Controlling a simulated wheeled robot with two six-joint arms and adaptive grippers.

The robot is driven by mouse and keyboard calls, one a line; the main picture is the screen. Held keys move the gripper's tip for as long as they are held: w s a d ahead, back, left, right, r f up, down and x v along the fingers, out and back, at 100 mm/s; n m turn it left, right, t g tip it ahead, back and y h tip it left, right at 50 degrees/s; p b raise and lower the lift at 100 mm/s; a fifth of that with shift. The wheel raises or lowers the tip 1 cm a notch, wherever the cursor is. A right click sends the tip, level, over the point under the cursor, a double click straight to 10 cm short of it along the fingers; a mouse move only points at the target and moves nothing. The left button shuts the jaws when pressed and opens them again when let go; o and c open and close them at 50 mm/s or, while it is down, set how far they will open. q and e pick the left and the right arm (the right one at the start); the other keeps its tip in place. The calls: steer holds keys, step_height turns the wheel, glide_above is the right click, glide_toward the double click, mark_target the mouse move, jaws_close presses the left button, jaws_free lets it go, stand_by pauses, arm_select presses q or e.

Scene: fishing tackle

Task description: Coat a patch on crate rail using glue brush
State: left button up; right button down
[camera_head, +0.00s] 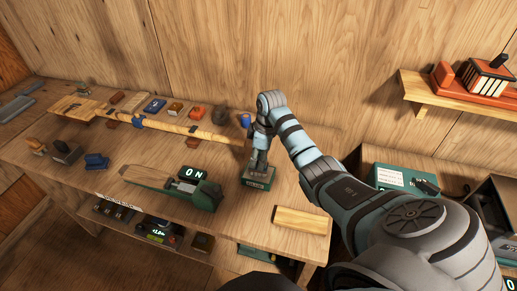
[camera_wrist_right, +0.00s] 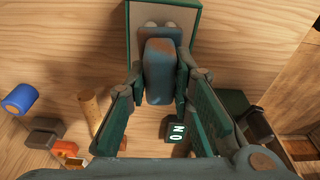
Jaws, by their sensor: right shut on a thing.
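My right gripper (camera_head: 260,152) points down over a small dark green labelled holder (camera_head: 258,178) on the bench. It is shut on an upright grey handle (camera_wrist_right: 160,72), which looks like the glue brush. The handle sits between both fingers in the right wrist view, with the green-edged holder (camera_wrist_right: 191,22) behind it. The brush's bristles are hidden. A pale wooden bar (camera_head: 302,219) lies flat near the bench's front right edge. It may be the crate rail, but I cannot tell for sure. My left gripper is not in view.
A shelf (camera_head: 455,100) and green boxes stand at the right. Bare wood surrounds the bar.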

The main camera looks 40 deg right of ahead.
steer(key=shift+s, duration=0.1)
step_height(320, 180, up, 5)
steer(key=p, duration=0.4)
steer(key=shift+f+p, duration=0.1)
steer(key=shift+p, duration=0.3)
steer(key=shift+r, duration=1.05)
steer(key=shift+f+b, duration=0.1)
steer(key=shift+b, duration=0.2)
